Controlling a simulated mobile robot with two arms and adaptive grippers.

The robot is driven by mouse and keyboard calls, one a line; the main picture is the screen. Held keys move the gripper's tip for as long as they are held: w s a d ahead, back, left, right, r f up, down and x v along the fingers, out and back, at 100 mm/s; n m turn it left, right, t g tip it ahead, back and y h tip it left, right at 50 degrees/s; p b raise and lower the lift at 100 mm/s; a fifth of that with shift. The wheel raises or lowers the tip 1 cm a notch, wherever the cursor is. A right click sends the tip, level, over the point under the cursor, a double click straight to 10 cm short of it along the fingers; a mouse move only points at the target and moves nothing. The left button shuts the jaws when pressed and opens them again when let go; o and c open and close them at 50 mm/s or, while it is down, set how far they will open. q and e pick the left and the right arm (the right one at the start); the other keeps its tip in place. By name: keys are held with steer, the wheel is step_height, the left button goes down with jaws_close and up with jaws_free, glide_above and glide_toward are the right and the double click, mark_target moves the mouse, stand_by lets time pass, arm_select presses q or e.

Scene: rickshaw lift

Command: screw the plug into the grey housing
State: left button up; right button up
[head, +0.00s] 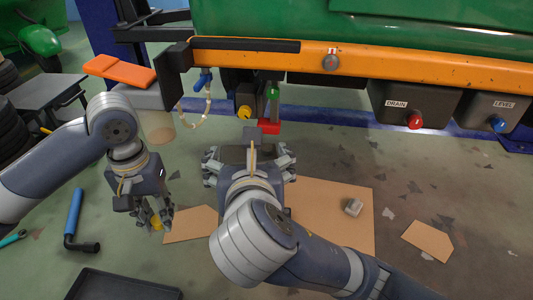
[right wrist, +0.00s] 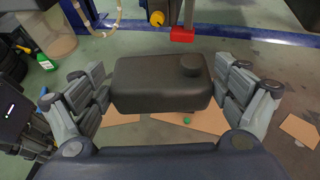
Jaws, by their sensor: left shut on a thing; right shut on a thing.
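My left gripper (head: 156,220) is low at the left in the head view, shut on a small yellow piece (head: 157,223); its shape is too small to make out. My right gripper (head: 250,160) is in the middle, under the orange beam. In the right wrist view its fingers (right wrist: 170,95) are shut on the sides of a dark grey box (right wrist: 150,85) with a round raised part (right wrist: 191,64). Dark grey housings marked DRAIN (head: 392,98) and LEVEL (head: 478,104) hang under the beam, with a red plug (head: 415,121) and a blue plug (head: 499,124).
The orange beam (head: 420,62) spans the top. A yellow knob (head: 244,112) and a red block (head: 269,127) are behind my right gripper. A small grey part (head: 352,206) lies on cardboard (head: 325,220). A blue-handled tool (head: 75,213) and a black tray (head: 120,290) are at left.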

steer(key=shift+a+r, duration=0.1)
steer(key=shift+a, duration=0.2)
arm_select(q)
steer(key=w+d+r+n, duration=0.2)
steer(key=w+d+r, duration=0.3)
steer(key=r, duration=0.4)
steer(key=w+d+r+n, duration=0.2)
steer(key=w+d+r, duration=0.35)
steer(key=r, duration=0.25)
steer(key=shift+n, duration=0.3)
steer(key=s+d+r, duration=0.1)
steer(key=s+d, duration=0.1)
steer(key=d, duration=0.2)
steer(key=s+d+r, duration=0.2)
steer(key=d, duration=0.2)
steer(key=s+d+r, duration=0.2)
steer(key=d, duration=0.2)
arm_select(e)
steer(key=shift+s, duration=0.1)
